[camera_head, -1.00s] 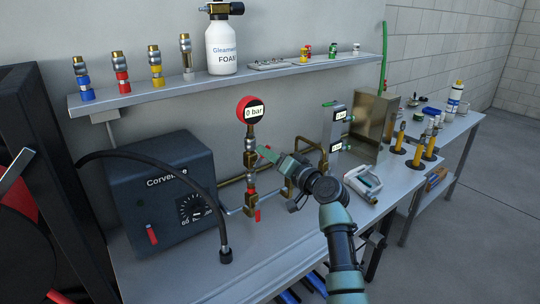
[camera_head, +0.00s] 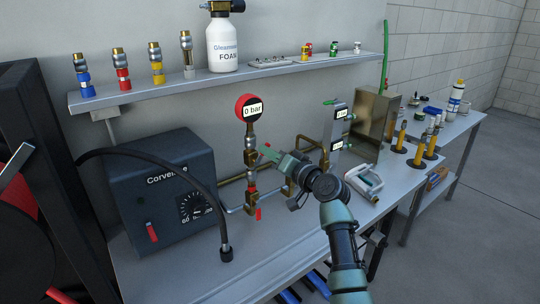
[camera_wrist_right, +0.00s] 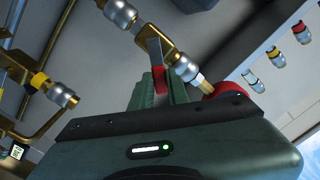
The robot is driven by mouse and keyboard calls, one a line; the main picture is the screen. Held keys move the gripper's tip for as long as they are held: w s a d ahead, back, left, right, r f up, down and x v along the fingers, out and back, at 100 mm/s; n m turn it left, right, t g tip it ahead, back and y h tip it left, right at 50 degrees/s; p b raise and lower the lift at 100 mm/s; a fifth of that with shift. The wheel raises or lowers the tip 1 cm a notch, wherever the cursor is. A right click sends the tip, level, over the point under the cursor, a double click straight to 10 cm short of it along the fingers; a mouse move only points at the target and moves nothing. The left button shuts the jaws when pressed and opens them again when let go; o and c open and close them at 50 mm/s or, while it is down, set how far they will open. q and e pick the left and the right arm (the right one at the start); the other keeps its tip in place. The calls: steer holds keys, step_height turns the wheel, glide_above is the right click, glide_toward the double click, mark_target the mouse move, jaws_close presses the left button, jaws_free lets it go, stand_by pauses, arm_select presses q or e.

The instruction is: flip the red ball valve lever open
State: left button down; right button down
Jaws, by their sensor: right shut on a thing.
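The red ball valve lever (camera_wrist_right: 160,80) has a silver stem and a red grip. In the right wrist view its stem joins the brass and silver pipe (camera_wrist_right: 185,68), close to the red gauge (camera_wrist_right: 225,90). My right gripper (camera_head: 268,152) is shut on the lever, with the red grip between its teal fingers. In the head view the gripper sits right of the vertical brass pipe (camera_head: 250,158), below the red gauge (camera_head: 249,108), which reads 0 bar. The gripper hides most of the lever there. My left gripper is not in view.
A second red handle (camera_head: 258,214) hangs at the lower brass fitting. A dark Corvense box (camera_head: 165,195) with a black hose stands at left. A shelf (camera_head: 200,83) with bottle and couplings runs above.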

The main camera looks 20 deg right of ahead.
steer(key=shift+s+a+r+n+b, duration=0.15)
steer(key=shift+a+n+b, duration=0.25)
steer(key=shift+n+b, duration=0.6)
steer(key=shift+s+a+r+n+b, duration=0.15)
steer(key=shift+a+n+b, duration=0.3)
steer(key=shift+n, duration=1.1)
steer(key=shift+s+a+r+n+b, duration=0.15)
steer(key=shift+a+n+b, duration=0.2)
steer(key=shift+n+b, duration=0.65)
steer(key=shift+n, duration=0.35)
steer(key=c, duration=1.4)
jaws_free()
steer(key=shift+o, duration=0.2)
steer(key=shift+s, duration=0.15)
